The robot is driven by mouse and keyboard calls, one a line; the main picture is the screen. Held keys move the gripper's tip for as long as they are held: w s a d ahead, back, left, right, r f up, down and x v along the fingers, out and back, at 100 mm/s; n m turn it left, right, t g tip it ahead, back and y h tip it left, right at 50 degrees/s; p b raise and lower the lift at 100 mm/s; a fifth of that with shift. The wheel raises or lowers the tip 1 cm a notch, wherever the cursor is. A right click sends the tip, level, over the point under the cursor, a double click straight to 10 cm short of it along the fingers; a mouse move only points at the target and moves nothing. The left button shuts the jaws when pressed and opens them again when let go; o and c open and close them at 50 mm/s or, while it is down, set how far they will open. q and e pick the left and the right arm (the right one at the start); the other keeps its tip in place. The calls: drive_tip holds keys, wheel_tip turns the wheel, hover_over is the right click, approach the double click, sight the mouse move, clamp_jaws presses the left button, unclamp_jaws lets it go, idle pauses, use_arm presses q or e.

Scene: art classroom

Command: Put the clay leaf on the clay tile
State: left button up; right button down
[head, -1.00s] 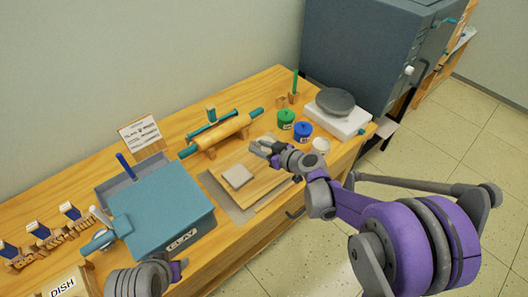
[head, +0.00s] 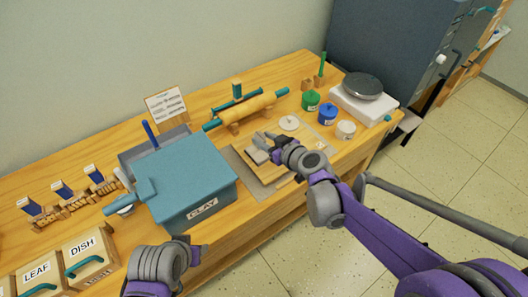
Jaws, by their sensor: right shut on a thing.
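The clay tile (head: 257,157) is a small pale grey square slab lying on a wooden board (head: 266,181). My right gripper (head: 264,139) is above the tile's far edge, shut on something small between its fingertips. I take this to be the clay leaf, but the fingers largely hide it and its outline cannot be made out. Whether it touches the tile cannot be told. My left gripper (head: 199,256) is low in the picture, in front of the clay box; its fingers are mostly hidden.
A blue box labelled CLAY (head: 190,175) stands left of the board. A rolling pin (head: 250,108) lies behind it. A pale disc (head: 289,122), green jar (head: 311,100), blue jar (head: 327,114), white cup (head: 346,130) and scale (head: 365,105) stand to the right.

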sight(265, 155)
drive_tip(key=shift+f+b, duration=0.4)
drive_tip(key=shift+f, duration=2.05)
drive_tip(key=shift+f, duration=0.1)
drive_tip(key=shift+c, duration=2.3)
unclamp_jaws()
drive_tip(key=p+v, duration=0.1)
drive_tip(key=v, duration=1.1)
drive_tip(key=s+d+f+m+g+h, duration=0.2)
drive_tip(key=s+d+m+g+h, duration=0.1)
drive_tip(key=s, duration=0.7)
drive_tip(key=s+d+f+m+g+h, duration=0.3)
drive_tip(key=s+d, duration=0.5)
drive_tip(key=s, duration=0.3)
drive_tip(key=shift+d+f+m+h, duration=0.25)
drive_tip(key=shift+m+h, duration=0.35)
drive_tip(key=shift+h, duration=0.4)
